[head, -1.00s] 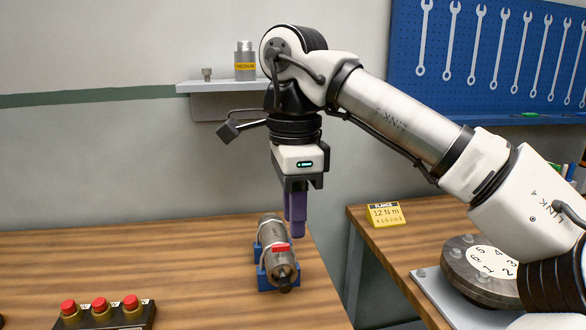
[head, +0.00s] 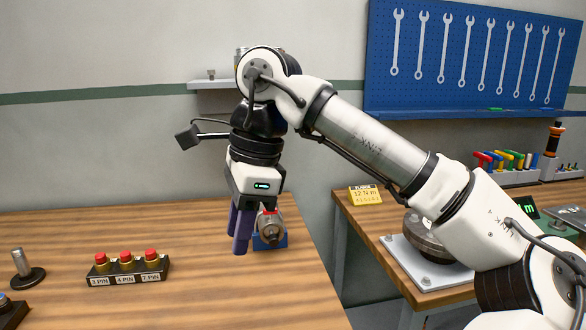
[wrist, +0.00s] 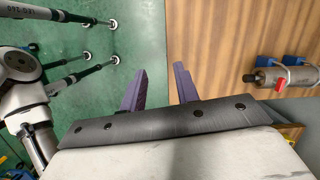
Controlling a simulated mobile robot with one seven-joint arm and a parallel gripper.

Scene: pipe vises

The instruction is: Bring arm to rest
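My gripper (head: 240,235) hangs from my arm over the left table, its purple fingers pointing down. In the wrist view the two fingers (wrist: 160,85) stand apart with nothing between them, so it is open and empty. In the head view it is in front of and left of the metal cylinder (head: 270,228), partly hiding it. The cylinder lies in a blue holder (head: 272,244). In the wrist view the cylinder (wrist: 290,78), with a red tab, is at the right, apart from the fingers.
A block with several red-capped connectors (head: 127,268) stands on the left table (head: 60,240). A gap separates it from the right table, which holds a yellow torque sign (head: 364,195) and a round flange (head: 425,240). A wall shelf (head: 210,85) is behind my arm.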

